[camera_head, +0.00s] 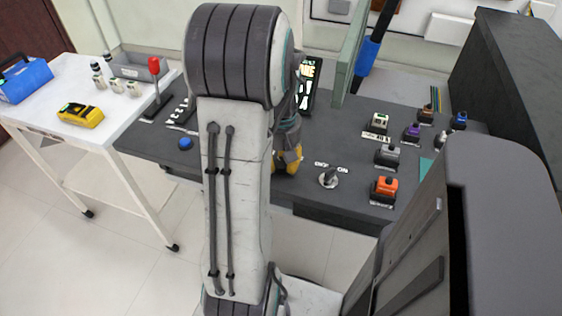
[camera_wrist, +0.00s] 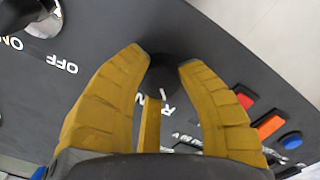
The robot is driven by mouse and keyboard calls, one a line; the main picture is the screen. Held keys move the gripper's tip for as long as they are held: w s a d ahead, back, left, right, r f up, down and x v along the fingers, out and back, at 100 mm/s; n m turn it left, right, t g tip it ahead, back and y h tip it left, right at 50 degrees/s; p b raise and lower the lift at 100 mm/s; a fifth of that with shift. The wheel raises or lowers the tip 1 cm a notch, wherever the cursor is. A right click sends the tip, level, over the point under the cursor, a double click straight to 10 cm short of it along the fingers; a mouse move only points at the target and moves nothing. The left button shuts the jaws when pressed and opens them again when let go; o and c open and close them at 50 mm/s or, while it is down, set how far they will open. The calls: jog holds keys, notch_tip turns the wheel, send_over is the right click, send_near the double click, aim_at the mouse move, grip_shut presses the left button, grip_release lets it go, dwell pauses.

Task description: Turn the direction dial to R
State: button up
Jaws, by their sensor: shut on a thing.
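The direction dial (camera_wrist: 164,76) is a dark round knob on the dark panel. In the wrist view it sits between the tips of my gripper's yellow fingers (camera_wrist: 166,64), which are shut on it. The letters N and R (camera_wrist: 168,108) show beside the dial, between the fingers, partly covered. A thin white mark shows close to the dial's lower edge; which letter it points to I cannot tell. In the head view my gripper (camera_head: 289,160) is low at the panel, mostly behind my arm, and the dial is hidden.
An ON/OFF knob (camera_head: 329,178) is right of my gripper. Several coloured switches, one orange (camera_head: 384,188), line the panel's right part. A red-topped lever (camera_head: 154,67) and a blue button (camera_head: 185,143) are at left. A green upright plate (camera_head: 349,55) stands behind.

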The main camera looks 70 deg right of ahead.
jog(key=o, duration=1.2)
notch_tip(320, 180, up, 12)
dwell(0.8)
